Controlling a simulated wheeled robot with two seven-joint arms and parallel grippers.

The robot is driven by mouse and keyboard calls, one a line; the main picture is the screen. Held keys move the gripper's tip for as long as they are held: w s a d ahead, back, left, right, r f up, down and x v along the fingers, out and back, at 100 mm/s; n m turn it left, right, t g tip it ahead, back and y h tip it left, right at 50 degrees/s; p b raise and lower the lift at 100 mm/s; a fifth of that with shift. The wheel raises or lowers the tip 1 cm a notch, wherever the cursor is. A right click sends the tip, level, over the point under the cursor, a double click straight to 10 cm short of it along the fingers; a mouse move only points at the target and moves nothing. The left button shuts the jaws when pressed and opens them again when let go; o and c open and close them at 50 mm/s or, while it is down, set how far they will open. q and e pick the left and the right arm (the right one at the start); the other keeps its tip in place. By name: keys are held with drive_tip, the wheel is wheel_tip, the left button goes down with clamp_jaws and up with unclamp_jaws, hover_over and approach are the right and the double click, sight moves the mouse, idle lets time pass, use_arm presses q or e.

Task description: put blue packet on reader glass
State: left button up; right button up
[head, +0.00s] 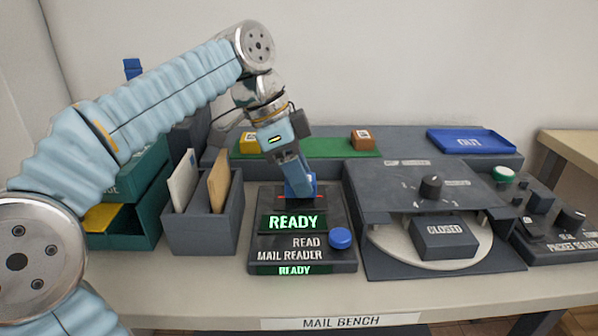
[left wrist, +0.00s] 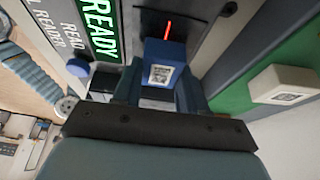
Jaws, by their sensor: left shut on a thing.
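My left gripper (head: 297,186) points down over the back part of the mail reader (head: 272,230). It is shut on the blue packet (left wrist: 165,62), a small block with a printed square code on its face. In the left wrist view the packet sits between the fingertips (left wrist: 158,88). The dark reader glass (left wrist: 170,22) with a red scan line lies just beyond the packet. I cannot tell whether the packet touches the glass. The reader displays read READY.
Yellow (head: 250,143) and brown (head: 362,140) packets stand on a green mat (head: 320,147) behind the reader. A blue OUT tray (head: 470,141) is at back right. A grey letter holder (head: 203,232) is left, a dial machine (head: 430,205) right. A blue button (head: 340,238) is on the reader.

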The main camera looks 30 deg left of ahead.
use_arm(q)
drive_tip(key=shift+f, duration=0.15)
drive_tip(key=shift+f+b, duration=0.3)
drive_tip(key=shift+b, duration=0.05)
drive_tip(key=shift+r, duration=0.1)
drive_tip(key=o, duration=1.1)
drive_tip(key=shift+o, duration=0.6)
drive_tip(key=shift+o, duration=0.8)
